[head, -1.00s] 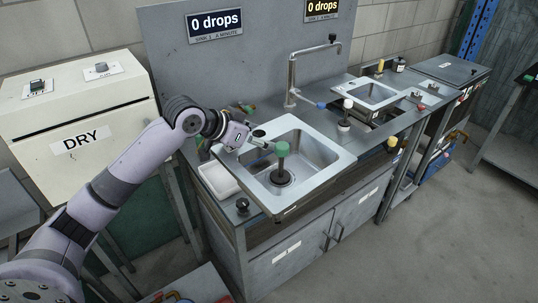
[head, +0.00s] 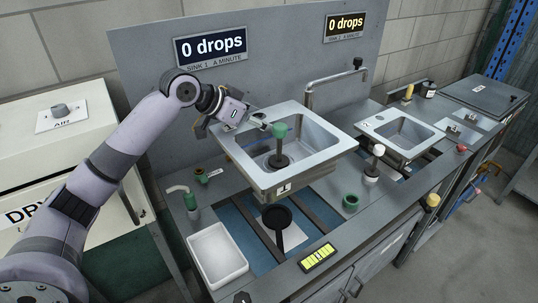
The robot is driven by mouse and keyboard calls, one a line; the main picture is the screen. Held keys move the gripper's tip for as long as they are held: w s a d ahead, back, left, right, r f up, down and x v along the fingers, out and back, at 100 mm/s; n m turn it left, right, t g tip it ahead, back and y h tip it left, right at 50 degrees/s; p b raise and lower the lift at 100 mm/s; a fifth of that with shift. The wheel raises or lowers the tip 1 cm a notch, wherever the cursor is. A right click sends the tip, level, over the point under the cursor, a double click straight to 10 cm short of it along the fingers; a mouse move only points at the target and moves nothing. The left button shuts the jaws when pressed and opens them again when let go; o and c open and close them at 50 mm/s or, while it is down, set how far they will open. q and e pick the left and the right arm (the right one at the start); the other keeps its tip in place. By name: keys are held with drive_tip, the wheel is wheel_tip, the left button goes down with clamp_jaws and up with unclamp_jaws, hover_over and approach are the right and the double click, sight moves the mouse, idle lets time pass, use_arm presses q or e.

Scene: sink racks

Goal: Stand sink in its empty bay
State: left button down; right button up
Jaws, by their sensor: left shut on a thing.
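The grey steel sink (head: 247,170) hangs level above the worktop, with a tag on its front rim. A dark post with a green knob (head: 279,130) stands up from its basin. My left gripper (head: 268,126) is shut at this green knob, and the sink is held up by it; the exact finger contact is too small to see. Below and in front of the sink is an open bay (head: 238,222) with blue surfaces and dark rails. The sink hides the back of this bay. My right gripper is not in view.
A black round cup (head: 277,217) is in the bay. A tap (head: 335,75) rises behind.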

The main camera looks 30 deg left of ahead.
sight(261, 141)
use_arm(q)
drive_tip(key=f, duration=0.5)
drive_tip(key=shift+s+d+f+p, duration=0.1)
drive_tip(key=shift+s+f+p, duration=0.1)
drive_tip(key=shift+f+p, duration=0.15)
wheel_tip(261, 141, down, 12)
drive_tip(key=p, duration=0.1)
drive_tip(key=shift+w, duration=0.2)
drive_tip(key=c, duration=1.1)
unclamp_jaws()
drive_tip(key=shift+s+f, duration=0.15)
drive_tip(key=o, duration=0.5)
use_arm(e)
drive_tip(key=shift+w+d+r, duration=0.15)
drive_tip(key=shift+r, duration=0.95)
